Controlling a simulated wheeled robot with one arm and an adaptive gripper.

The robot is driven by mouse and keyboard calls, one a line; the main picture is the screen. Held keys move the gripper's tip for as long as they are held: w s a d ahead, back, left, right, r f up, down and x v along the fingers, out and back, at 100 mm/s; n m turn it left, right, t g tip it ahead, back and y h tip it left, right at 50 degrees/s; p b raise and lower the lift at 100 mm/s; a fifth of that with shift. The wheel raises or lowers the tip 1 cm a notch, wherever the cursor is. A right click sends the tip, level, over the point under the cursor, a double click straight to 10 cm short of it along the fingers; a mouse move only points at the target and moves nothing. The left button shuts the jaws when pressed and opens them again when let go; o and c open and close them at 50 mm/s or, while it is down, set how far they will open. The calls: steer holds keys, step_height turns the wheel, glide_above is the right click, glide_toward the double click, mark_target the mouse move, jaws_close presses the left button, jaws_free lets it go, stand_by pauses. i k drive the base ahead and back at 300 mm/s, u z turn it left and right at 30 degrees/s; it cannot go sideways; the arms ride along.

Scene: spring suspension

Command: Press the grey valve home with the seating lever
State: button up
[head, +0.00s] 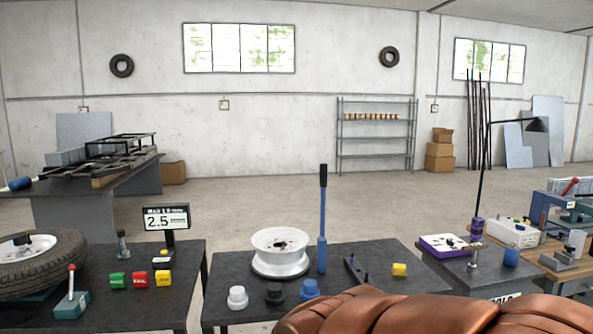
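A white wheel rim (281,246) lies flat on the dark middle table (231,262). A tall blue upright lever with a black grip (322,225) stands at its right; it looks like the seating lever. Three small capped pieces stand in front of the rim: a pale grey one (237,298), a black one (274,294) and a blue one (309,290). The pale one may be the grey valve; I cannot tell whether any valve sits in the rim. My gripper is not in view.
The left table holds a tyre (52,262), a small red-knobbed lever (71,292), coloured blocks (140,281) and a display reading 2.5 (166,218). A lamp (536,125) rises at right. Gaps separate the tables.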

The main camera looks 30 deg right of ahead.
mark_target(324, 167)
steer(key=u, duration=0.55)
steer(key=i, duration=1.3)
steer(key=z, duration=0.4)
